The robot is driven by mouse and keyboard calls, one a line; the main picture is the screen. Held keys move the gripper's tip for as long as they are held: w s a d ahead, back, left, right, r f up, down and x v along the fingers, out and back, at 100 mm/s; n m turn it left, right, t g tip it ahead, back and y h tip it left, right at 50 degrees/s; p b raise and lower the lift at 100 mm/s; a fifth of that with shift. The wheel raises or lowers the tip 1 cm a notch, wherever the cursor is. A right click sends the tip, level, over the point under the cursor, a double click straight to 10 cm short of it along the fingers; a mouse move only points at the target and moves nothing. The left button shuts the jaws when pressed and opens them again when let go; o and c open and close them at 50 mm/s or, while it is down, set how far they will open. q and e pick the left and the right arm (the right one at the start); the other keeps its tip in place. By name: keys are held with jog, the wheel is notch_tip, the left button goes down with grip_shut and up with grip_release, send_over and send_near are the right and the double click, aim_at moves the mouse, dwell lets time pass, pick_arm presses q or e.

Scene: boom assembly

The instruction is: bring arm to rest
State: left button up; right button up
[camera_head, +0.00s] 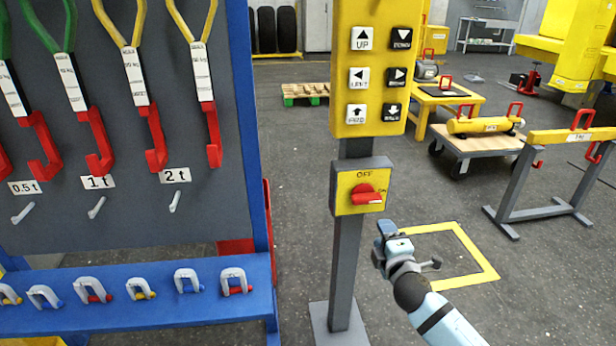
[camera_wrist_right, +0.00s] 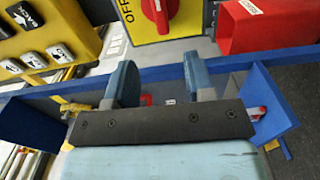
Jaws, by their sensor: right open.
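My right gripper (camera_head: 384,238) is in front of the control post, just below and to the right of the red rotary switch (camera_head: 366,194). In the right wrist view my right gripper (camera_wrist_right: 160,85) is open, with a gap between its two blue-grey fingers and nothing between them. The red switch (camera_wrist_right: 160,12) shows beyond the fingertips at the top of that view, apart from them. The switch sits on a yellow plate marked OFF and ON. My left gripper is in neither view.
A grey post (camera_head: 347,270) carries the yellow button panel (camera_head: 372,70). A blue rack (camera_head: 130,305) with several shackles and hanging hooks stands at left. A yellow floor square (camera_head: 488,277) lies behind my right arm. A trestle (camera_head: 555,210) stands at right.

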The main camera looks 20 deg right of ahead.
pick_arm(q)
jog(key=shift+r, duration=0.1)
pick_arm(e)
jog(key=s+a+f+m+g+y, duration=0.35)
jog(key=s+a+f+m, duration=0.3)
jog(key=s+a, duration=0.5)
jog(key=s+a+f+m+g+y, duration=0.3)
jog(key=s+a+f+m+y, duration=0.3)
jog(key=s+a, duration=0.55)
pick_arm(q)
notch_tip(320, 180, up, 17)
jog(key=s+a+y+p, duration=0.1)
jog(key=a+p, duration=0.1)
jog(key=p, duration=2.3)
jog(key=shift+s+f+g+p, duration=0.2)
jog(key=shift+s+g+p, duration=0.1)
jog(key=shift+p, duration=0.1)
pick_arm(e)
notch_tip(320, 180, up, 16)
jog(key=s+d+h, duration=0.1)
jog(key=d+h, duration=0.1)
jog(key=shift+s+d, duration=0.15)
jog(key=shift+d, duration=0.25)
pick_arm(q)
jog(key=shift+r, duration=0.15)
pick_arm(e)
jog(key=shift+r+n, duration=0.15)
jog(key=shift+n, duration=0.1)
